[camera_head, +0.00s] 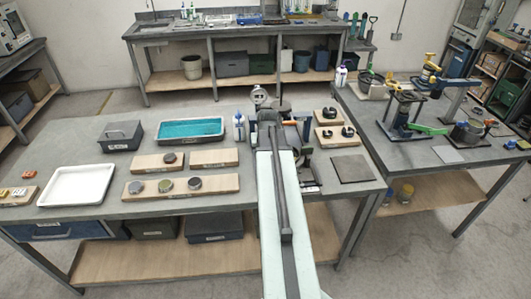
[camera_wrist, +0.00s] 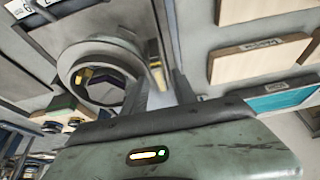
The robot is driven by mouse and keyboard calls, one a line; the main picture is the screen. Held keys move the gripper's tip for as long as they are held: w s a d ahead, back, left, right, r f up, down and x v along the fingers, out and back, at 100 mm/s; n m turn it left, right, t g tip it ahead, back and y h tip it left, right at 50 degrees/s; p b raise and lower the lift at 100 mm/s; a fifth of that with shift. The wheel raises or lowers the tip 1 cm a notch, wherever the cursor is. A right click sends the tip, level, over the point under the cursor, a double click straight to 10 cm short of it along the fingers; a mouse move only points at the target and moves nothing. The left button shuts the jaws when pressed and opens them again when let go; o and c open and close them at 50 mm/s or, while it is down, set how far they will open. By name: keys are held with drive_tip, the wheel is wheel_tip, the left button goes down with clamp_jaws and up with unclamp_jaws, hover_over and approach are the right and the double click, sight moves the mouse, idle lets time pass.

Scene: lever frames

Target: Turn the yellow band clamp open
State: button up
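A small orange-yellow spot (camera_head: 290,122) shows just right of the arm there.
A round dial gauge (camera_head: 259,94) stands near my arm's end. Left are a teal tray (camera_head: 190,140), a white tray (camera_head: 76,186) and wooden boards (camera_head: 214,158). Black clamps sit on boards (camera_head: 337,136) to the right. The right table holds a green-handled device (camera_head: 428,130) and yellow-handled tools (camera_head: 430,72).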

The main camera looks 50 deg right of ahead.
drive_tip(key=p+v, duration=0.7)
drive_tip(key=shift+r, duration=0.35)
drive_tip(key=shift+s+a, duration=0.1)
drive_tip(key=shift+s, duration=0.05)
